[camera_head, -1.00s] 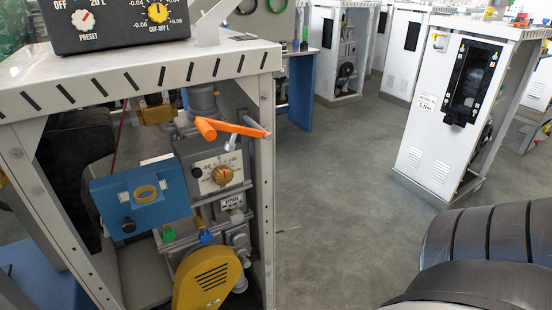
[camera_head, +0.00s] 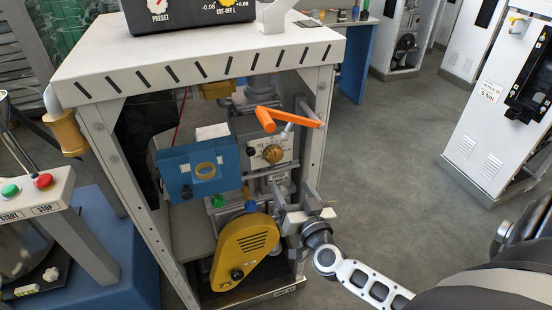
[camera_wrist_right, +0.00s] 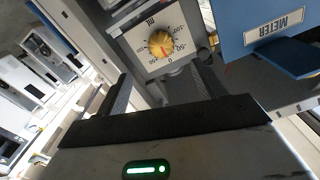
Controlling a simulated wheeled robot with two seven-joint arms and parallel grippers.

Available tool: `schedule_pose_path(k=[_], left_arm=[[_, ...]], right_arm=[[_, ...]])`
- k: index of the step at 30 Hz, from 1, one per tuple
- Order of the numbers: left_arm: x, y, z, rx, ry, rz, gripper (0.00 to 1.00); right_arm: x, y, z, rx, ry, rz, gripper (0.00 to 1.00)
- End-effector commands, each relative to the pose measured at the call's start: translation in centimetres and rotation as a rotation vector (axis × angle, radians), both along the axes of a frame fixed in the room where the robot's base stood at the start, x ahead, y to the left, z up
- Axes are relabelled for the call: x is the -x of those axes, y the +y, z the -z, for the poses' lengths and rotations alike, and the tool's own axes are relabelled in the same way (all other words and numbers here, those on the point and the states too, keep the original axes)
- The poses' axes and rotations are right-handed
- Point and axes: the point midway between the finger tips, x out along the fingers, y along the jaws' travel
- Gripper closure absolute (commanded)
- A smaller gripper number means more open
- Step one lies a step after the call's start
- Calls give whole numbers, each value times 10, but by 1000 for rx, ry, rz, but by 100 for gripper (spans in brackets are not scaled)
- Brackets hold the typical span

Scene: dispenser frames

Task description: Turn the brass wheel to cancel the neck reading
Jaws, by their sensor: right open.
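The brass wheel (camera_head: 273,154) sits at the centre of a white dial plate (camera_head: 286,149) inside the frame, below an orange lever. In the right wrist view the brass wheel (camera_wrist_right: 161,44) shows a red mark, with a scale in ml (camera_wrist_right: 142,58) around it; the exact reading is too small to tell. My right gripper (camera_head: 296,193) is below and slightly right of the wheel in the head view. In the right wrist view its two fingers (camera_wrist_right: 163,86) are apart, with the wheel beyond them, untouched. My left gripper is not in view.
A blue meter box (camera_head: 200,168) is left of the dial; it also shows in the wrist view (camera_wrist_right: 240,22). The orange lever (camera_head: 290,118) juts out above. A yellow cover (camera_head: 243,252) is below left. The frame's right post (camera_head: 316,130) stands close by. Open floor (camera_head: 390,150) lies to the right.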

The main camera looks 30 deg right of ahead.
Motion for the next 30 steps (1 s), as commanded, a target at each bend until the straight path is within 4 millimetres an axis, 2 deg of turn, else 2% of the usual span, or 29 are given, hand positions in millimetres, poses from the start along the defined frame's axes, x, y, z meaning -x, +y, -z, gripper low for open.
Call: schedule_pose_path(k=[1,9,15,21,30], left_arm=[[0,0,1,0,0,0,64],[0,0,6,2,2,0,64],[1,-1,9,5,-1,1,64],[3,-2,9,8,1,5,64],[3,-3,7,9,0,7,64]], right_arm=[[-12,-3,-1,1,-4,0,31],[-70,-16,0,1,-3,-2,31],[-102,-24,1,-1,-1,-3,31],[-117,-27,0,-1,0,-4,31],[-118,-27,0,-1,1,-3,31]])
